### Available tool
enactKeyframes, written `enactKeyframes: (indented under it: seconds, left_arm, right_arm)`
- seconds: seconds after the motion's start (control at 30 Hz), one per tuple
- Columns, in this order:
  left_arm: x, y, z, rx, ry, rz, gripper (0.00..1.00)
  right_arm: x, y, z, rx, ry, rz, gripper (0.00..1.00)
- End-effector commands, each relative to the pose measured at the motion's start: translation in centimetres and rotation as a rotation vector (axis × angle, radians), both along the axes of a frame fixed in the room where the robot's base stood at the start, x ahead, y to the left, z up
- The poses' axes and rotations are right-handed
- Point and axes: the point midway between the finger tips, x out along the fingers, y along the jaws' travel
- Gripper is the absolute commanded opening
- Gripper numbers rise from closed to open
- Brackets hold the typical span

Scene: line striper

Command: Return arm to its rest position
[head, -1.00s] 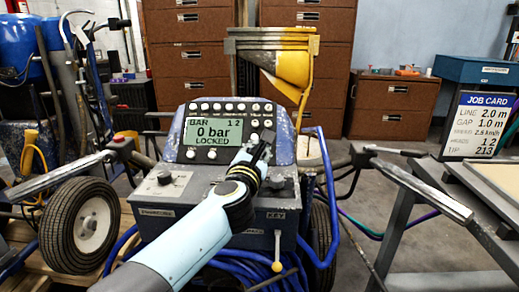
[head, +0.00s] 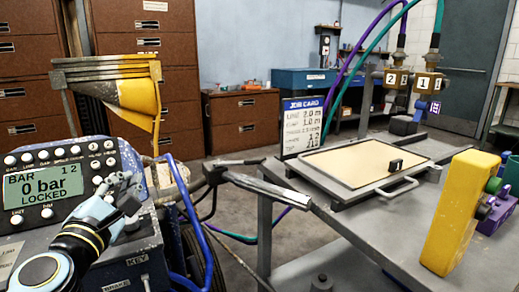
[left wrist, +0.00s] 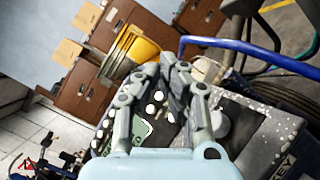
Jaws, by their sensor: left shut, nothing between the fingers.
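My left gripper (head: 124,190) is in the lower left of the head view, just in front of the line striper's control panel (head: 62,172). Its fingers are shut and empty. In the left wrist view my left gripper (left wrist: 175,62) points over the same panel, with the fingertips together near the panel's knobs. Whether the fingertips touch the panel I cannot tell. My right gripper does not show in either view.
A grey handlebar (head: 265,186) juts out right of the panel. Brown cabinets (head: 240,122) stand behind.

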Motion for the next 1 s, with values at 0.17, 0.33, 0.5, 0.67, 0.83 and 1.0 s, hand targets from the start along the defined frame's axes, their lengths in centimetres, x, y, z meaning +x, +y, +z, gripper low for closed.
enactKeyframes:
  seconds: [0.17, 0.33, 0.5, 0.67, 0.83, 1.0]
  left_arm:
    - [-7.9, -9.6, -3.2, 0.785, 0.113, -0.436, 0.0]
    - [-16.4, -10.5, -9.4, 1.37, 0.314, -0.771, 0.0]
    - [-22.7, -7.5, -12.5, 1.68, 0.512, -0.987, 0.0]
    - [-27.3, -4.3, -13.4, 1.846, 0.68, -1.134, 0.0]
    - [-31.6, -1.1, -13.3, 1.955, 0.853, -1.266, 0.0]
    - [-31.9, 0.0, -16.8, 1.963, 0.91, -1.313, 0.0]
  right_arm:
    - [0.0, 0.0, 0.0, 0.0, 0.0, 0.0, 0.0]
    - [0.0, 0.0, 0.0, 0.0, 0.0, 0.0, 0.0]
    - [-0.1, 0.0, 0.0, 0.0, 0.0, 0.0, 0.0]
    - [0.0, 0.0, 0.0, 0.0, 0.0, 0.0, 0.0]
    - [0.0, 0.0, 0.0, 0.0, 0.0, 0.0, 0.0]
    - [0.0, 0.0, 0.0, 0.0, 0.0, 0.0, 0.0]
